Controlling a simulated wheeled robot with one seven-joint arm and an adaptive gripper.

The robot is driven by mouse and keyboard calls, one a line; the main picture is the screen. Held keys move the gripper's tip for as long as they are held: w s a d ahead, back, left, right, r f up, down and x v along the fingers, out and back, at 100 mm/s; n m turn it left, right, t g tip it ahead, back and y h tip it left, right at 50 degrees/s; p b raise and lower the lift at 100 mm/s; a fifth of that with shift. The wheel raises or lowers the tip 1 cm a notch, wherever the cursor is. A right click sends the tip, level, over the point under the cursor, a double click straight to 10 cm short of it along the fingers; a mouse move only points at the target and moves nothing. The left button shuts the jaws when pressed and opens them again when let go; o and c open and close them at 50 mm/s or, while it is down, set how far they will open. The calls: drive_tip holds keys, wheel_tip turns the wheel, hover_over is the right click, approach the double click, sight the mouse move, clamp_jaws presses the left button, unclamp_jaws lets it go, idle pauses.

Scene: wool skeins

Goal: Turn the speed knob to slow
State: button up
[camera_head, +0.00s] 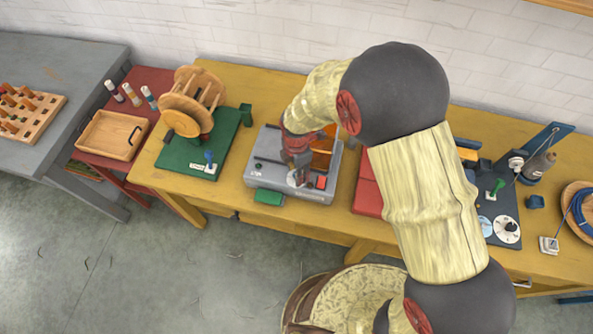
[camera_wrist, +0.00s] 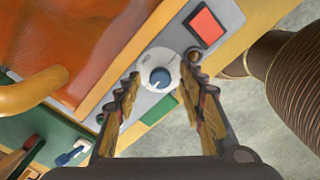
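A blue knob (camera_wrist: 160,78) on a round white dial (camera_wrist: 152,60) sits on the grey panel of a machine in the wrist view. I cannot read any speed marks on the dial. In the head view the grey machine (camera_head: 262,176) stands on the yellow bench, with its knob mostly hidden by my gripper (camera_head: 298,172). In the wrist view my gripper (camera_wrist: 161,70) is open, one finger on each side of the dial. There is a visible gap between the fingers and the knob.
A red square button (camera_wrist: 206,27) lies close beside the dial, with a green plate (camera_wrist: 158,109) below. Orange material (camera_wrist: 75,50) fills the machine's left. In the head view, a winder on a green base (camera_head: 190,150) stands left and another white dial (camera_head: 506,229) right.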

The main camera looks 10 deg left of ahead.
wheel_tip(320, 180, up, 12)
idle(0.5)
idle(0.5)
